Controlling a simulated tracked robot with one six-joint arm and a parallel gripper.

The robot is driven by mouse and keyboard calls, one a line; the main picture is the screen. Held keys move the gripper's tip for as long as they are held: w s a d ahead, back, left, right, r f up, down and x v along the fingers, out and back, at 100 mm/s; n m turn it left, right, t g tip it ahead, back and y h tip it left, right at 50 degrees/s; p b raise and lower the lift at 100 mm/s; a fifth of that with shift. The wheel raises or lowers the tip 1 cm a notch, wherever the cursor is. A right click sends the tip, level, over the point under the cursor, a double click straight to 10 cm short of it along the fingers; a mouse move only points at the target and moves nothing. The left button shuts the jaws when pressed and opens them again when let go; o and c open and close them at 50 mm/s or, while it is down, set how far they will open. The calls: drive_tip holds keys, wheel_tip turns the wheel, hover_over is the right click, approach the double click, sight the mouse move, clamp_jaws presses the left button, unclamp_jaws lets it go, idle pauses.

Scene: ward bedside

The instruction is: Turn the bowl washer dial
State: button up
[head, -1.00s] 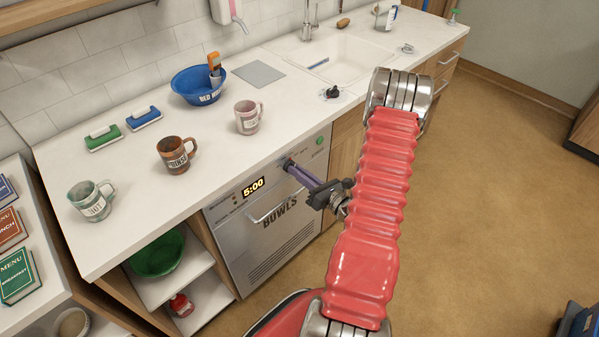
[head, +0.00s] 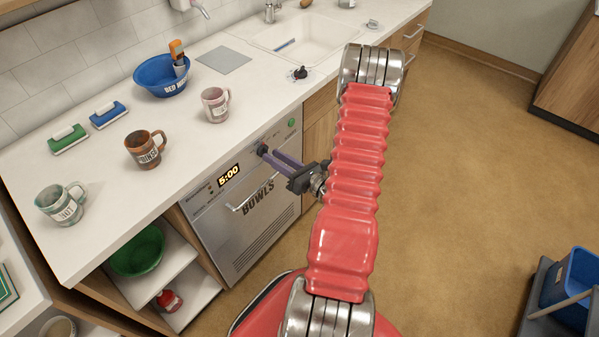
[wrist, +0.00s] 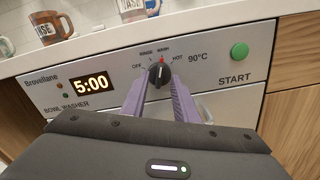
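The bowl washer (head: 248,222) is a steel front panel under the counter, and its display reads 5:00. Its black dial (wrist: 159,75) shows in the wrist view, with a red mark at the top, near WASH. The dial also shows in the head view (head: 262,150). My gripper (wrist: 158,80) points at the panel with its two purple fingers apart, one on each side of the dial. It shows in the head view too (head: 274,156). I cannot tell whether the fingers touch the dial. The green START button (wrist: 239,50) is to the right.
The counter (head: 100,190) above holds several mugs, a blue bowl (head: 160,80), two brushes and a sink (head: 300,42). Open shelves left of the washer hold a green bowl (head: 138,252). The floor at right is clear up to a blue bucket (head: 572,280).

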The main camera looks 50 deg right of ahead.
drive_tip(key=s, duration=1.2)
drive_tip(key=shift+s+d, duration=0.15)
drive_tip(key=shift+s, duration=0.1)
drive_tip(key=shift+f, duration=0.1)
